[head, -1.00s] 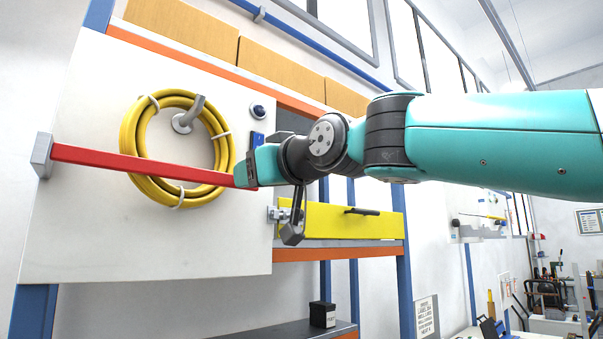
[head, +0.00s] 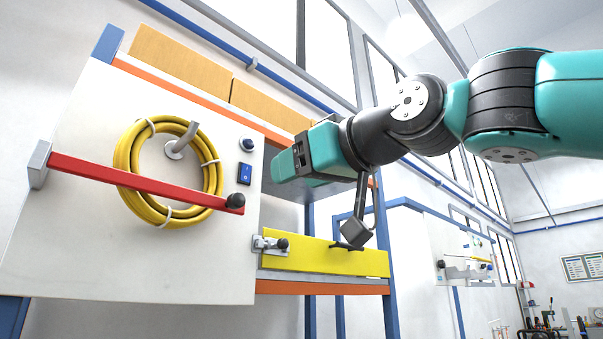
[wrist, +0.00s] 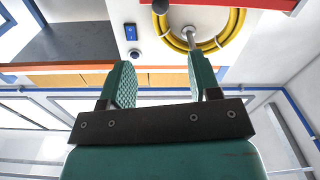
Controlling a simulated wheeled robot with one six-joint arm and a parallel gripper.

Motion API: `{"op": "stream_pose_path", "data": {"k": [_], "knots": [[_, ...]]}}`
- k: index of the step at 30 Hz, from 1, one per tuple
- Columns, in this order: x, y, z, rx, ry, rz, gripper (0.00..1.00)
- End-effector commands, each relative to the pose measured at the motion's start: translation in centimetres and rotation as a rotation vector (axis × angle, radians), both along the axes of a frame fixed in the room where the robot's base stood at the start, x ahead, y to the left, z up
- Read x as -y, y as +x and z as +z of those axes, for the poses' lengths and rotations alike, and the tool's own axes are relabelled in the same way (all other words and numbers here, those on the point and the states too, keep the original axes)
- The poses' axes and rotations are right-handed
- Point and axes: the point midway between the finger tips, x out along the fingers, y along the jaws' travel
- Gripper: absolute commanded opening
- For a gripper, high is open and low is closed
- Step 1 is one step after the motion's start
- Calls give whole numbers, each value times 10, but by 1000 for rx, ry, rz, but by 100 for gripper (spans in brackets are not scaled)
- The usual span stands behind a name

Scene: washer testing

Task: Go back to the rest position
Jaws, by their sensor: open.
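My gripper (head: 283,167) is in the air in front of the upper right part of the white panel (head: 75,225), to the right of the blue rocker switch (head: 245,174). In the wrist view its two green textured fingers (wrist: 166,84) stand apart with nothing between them. The red bar (head: 130,183) lies across the panel, over the lower part of the yellow hose coil (head: 127,160), and its black knob (head: 235,202) is clear of my gripper. The coil hangs on a grey tap (head: 182,139).
Cardboard boxes (head: 180,63) line the top shelf. A blue upright (head: 385,235) stands at the right. The air left of my gripper is free.

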Motion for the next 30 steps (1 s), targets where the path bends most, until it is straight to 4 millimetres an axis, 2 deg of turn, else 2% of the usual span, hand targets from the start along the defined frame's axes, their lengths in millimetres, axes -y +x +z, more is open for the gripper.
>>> {"op": "stream_pose_path", "data": {"k": [10,11,14,17,19,21,23,24,27,30], "knots": [[0,1,-4,-8,-5,-1,57],[0,2,-8,-17,-12,-1,57],[1,8,-42,-89,-60,-4,57],[8,14,-106,-227,-148,-6,57],[17,12,-160,-351,-216,-9,57],[29,4,-215,-481,-279,-11,57],[41,-8,-261,-596,-328,-12,57],[50,-18,-290,-673,-360,-10,57],[74,-52,-358,-867,-427,-7,57],[95,-92,-411,-1044,-476,-1,57]]}}
